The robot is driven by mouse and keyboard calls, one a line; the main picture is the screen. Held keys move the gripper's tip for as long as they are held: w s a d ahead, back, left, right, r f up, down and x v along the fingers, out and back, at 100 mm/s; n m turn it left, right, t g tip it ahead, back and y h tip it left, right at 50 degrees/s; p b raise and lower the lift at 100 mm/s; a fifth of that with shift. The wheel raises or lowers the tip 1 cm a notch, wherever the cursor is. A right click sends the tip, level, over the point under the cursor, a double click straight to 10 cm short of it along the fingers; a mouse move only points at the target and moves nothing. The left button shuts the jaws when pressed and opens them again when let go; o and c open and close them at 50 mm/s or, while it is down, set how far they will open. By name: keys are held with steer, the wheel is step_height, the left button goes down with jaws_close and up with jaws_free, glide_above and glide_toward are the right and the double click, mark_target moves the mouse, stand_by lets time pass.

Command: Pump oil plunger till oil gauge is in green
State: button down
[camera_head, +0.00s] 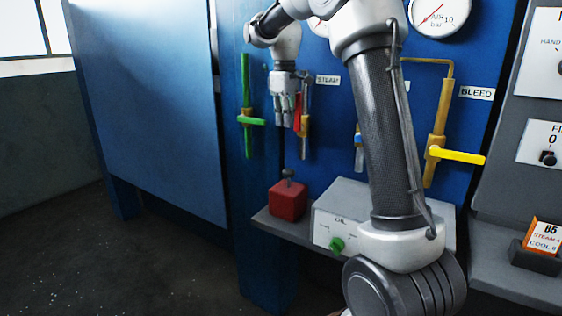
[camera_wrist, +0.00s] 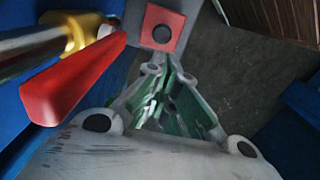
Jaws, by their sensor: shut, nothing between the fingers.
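A red block (camera_head: 288,202) with a dark round-topped plunger (camera_head: 289,174) stands on the grey ledge. In the wrist view the red block (camera_wrist: 150,38) and its dark knob (camera_wrist: 163,34) lie beyond my fingertips. My gripper (camera_head: 285,124) points down, shut and empty, above the plunger and apart from it; it also shows in the wrist view (camera_wrist: 167,82). Right of the block is a grey box (camera_head: 345,200) with a small label that seems to read OIL and a green knob (camera_head: 336,244). I cannot make out an oil gauge; my arm hides part of the box.
A red valve handle (camera_wrist: 72,82) on the steam pipe is close beside my gripper. A green handle (camera_head: 251,121) is to its left. A yellow bleed lever (camera_head: 456,156) and an air gauge (camera_head: 438,17) are on the right. Open floor (camera_head: 120,255) lies left.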

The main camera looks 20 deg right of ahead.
mark_target(284, 174)
step_height(284, 174, down, 14)
stand_by(0.7)
steer(key=shift+s+f, duration=0.1)
steer(key=shift+f, duration=2.25)
step_height(284, 174, up, 14)
steer(key=shift+r, duration=0.15)
